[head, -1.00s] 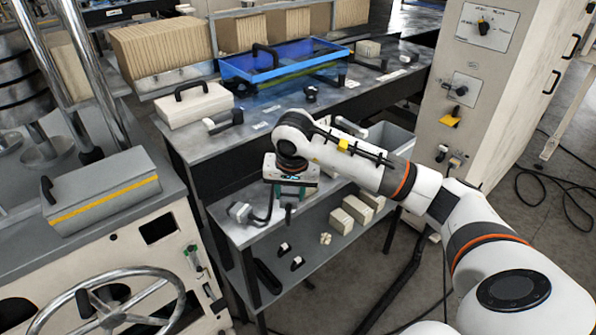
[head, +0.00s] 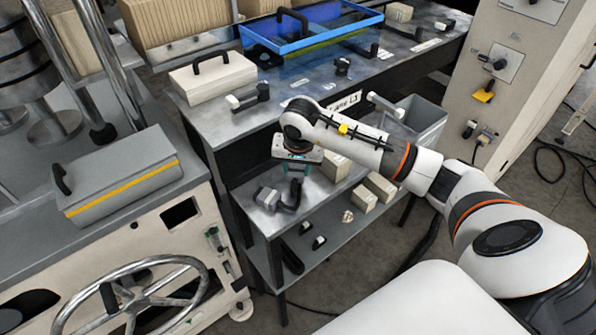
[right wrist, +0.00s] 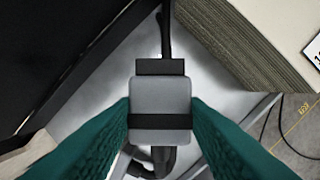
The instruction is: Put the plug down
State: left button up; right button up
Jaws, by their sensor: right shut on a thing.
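My right gripper (head: 296,168) reaches over the lower grey shelf (head: 322,208) of the workbench, with its teal fingers pointing down. In the right wrist view its fingers (right wrist: 160,115) are shut on the sides of a grey plug (right wrist: 160,93) with a black band and a black end. A black cable shows above and below the plug in that view. In the head view the plug is mostly hidden under the hand. I cannot tell whether it touches the shelf. My left gripper is not in view.
A grey block with a black lead (head: 268,197) lies left of the gripper. Cream blocks (head: 363,198) stand to its right, beside a grey bin (head: 425,120). The upper bench (head: 215,120) holds a white case (head: 212,78) and a blue tray (head: 312,30). A handwheel (head: 135,300) is front left.

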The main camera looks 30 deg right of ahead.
aim_at(297, 172)
jog(key=x, duration=0.3)
jog(key=shift+s+a+f+p, duration=0.15)
jog(key=shift+s+a+p, duration=0.05)
jog(key=shift+s+p, duration=0.15)
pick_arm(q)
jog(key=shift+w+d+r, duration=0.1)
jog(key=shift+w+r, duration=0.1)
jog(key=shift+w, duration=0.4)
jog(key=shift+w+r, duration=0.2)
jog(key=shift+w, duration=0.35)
pick_arm(e)
jog(key=shift+f, duration=0.1)
jog(key=o, duration=1.3)
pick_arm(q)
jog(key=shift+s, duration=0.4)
